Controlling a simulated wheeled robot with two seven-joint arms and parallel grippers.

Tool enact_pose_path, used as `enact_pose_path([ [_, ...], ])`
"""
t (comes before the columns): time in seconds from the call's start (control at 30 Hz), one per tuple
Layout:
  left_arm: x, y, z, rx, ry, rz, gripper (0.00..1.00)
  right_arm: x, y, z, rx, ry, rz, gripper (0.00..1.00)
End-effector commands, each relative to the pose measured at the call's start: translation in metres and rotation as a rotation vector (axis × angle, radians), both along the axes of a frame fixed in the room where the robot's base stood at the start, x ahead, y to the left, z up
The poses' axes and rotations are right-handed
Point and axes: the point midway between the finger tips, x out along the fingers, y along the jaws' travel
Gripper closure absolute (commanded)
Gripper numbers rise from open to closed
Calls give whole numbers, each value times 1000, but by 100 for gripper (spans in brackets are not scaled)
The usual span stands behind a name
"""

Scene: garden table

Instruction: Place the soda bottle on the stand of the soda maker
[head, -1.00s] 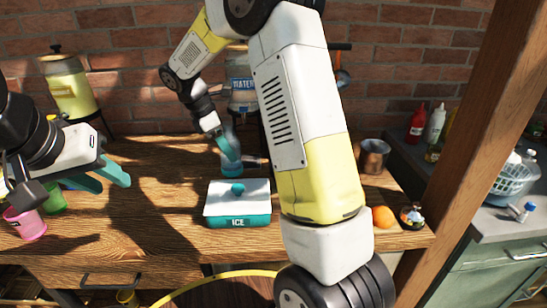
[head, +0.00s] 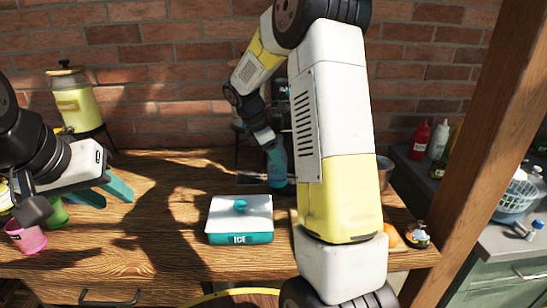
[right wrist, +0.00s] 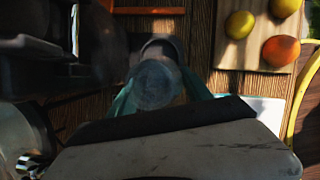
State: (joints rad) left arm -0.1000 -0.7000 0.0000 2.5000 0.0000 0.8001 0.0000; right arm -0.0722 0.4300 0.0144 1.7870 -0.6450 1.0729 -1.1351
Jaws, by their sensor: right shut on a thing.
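My right gripper (head: 275,156) is shut on the soda bottle (head: 277,181), a translucent bluish bottle, behind the ice box. The bottle looks roughly upright; I cannot tell whether its base touches the table. In the right wrist view the bottle (right wrist: 156,84) shows as a blurred, clear round shape between the teal fingers. The soda maker is not clearly visible; a dark upright shape (head: 283,88) beside my right arm may be part of it, and my arm covers most of that area. My left gripper (head: 118,194) is open and empty at the left, above the cups.
A white and teal ice box (head: 239,218) stands at the table's front middle. A pink cup (head: 27,238) and green cup (head: 54,212) are at left, a yellow drink dispenser (head: 75,100) behind. Fruit lies on a board (right wrist: 243,48). The table's left middle is clear.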

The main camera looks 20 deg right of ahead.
Motion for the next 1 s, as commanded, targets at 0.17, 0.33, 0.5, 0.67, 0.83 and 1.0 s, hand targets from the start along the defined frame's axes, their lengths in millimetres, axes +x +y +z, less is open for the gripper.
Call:
enact_pose_path([
  [0.17,0,0,0,0,0,0,64,0,-11,1,-1,-2,-2,100],
  [0.33,0,0,0,0,0,0,64,0,-29,1,-1,-2,-4,100],
  [0.5,0,0,0,0,0,0,64,0,-46,1,-1,-2,-2,100],
  [0.67,0,0,0,0,0,0,64,0,-45,-12,-1,0,1,100],
  [0.83,0,0,0,0,0,0,64,1,-45,-15,-1,-2,1,100],
  [1.0,0,0,0,0,0,0,64,1,-45,-15,-1,-1,0,100],
])
